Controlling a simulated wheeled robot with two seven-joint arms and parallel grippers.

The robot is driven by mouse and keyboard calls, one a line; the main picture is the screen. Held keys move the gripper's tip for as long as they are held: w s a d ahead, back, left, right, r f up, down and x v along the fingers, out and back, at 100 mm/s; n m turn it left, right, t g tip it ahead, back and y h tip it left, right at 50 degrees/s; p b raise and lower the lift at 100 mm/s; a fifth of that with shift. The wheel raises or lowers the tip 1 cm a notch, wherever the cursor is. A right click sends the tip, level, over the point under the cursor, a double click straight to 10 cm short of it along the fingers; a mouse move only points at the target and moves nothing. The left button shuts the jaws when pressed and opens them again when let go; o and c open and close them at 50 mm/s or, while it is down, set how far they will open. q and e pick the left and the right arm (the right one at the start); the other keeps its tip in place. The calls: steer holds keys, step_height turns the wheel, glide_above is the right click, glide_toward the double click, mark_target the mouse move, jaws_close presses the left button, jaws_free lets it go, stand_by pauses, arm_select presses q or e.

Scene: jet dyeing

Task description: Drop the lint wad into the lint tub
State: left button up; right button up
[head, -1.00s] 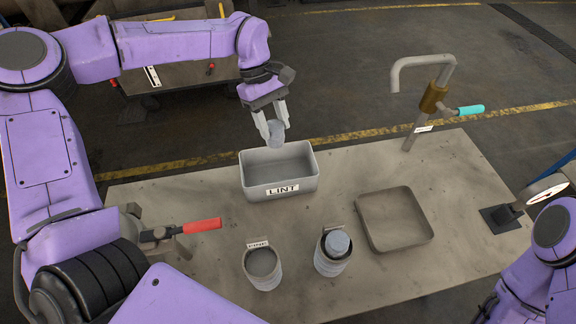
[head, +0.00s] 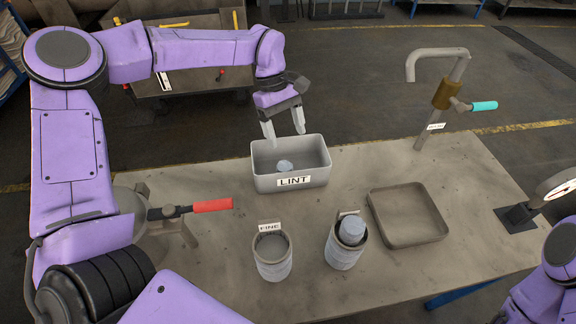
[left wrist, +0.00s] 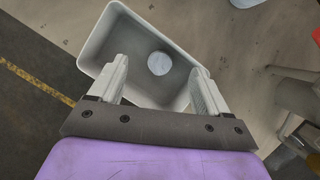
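The lint tub (head: 262,182) is a grey rectangular bin labelled LINT at the back of the table. The lint wad (head: 285,165), small and pale blue-grey, lies inside the tub. In the left wrist view the wad (left wrist: 160,63) rests on the tub's floor, apart from the fingers. My left gripper (head: 283,128) is open and empty above the tub's back rim; its spread fingers (left wrist: 160,85) also show in the left wrist view. My right gripper is out of sight; only part of my right arm shows at the lower right.
A cup labelled FINE (head: 273,262) and a second cup holding a blue-grey piece (head: 352,230) stand in front of the tub. A shallow tray (head: 440,230) lies to the right. A red-handled valve (head: 212,205) is at left, a bent pipe (head: 436,110) with teal handle at back right.

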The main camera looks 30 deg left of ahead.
arm_select(q)
steer(key=v, duration=1)
steer(key=shift+w+b, duration=0.3)
steer(key=shift+w, duration=0.05)
steer(key=shift+a, duration=0.1)
